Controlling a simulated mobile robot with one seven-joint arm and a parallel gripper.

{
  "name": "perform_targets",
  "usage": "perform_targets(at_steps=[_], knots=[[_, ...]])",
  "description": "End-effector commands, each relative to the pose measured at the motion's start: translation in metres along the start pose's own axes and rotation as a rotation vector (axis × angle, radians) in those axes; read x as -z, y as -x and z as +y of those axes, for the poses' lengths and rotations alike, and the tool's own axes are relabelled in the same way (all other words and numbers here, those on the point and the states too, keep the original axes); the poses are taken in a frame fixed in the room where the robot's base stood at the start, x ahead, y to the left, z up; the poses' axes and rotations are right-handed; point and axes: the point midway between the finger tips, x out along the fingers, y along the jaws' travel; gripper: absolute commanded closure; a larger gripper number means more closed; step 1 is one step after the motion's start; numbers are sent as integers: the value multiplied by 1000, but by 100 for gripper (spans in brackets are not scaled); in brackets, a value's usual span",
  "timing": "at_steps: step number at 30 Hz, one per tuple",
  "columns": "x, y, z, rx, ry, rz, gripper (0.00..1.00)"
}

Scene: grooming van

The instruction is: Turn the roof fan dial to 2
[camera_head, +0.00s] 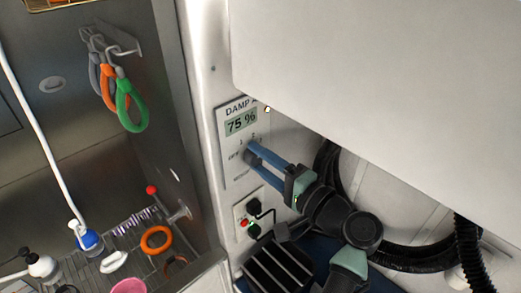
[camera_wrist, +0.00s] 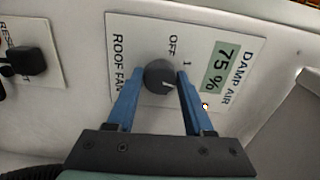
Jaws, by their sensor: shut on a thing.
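The roof fan dial (camera_wrist: 158,77) is a dark round knob on a white panel (camera_wrist: 125,28) marked ROOF FAN, OFF and 1. A pale mark shows on its right lower side; I cannot tell exactly which setting it points to. The 2 label is not visible in the wrist view. My gripper (camera_wrist: 161,73) has its two blue fingers on either side of the dial, shut on it. In the head view my gripper (camera_head: 251,153) reaches the panel from the lower right, and its fingers hide the dial.
The damp air display (camera_head: 241,122) reads 75 %. A second plate (camera_wrist: 38,55) with a black knob marked RESET sits beside the panel. A white cabinet (camera_head: 390,70) overhangs at upper right. A black hose (camera_head: 410,257) is behind my arm. A steel tub with grooming tools lies left.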

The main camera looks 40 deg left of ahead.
Motion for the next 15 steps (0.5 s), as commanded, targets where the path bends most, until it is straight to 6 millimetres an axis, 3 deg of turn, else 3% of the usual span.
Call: perform_targets(at_steps=[15], knots=[[0, 0, 0, 0, -207, 1, 100]])
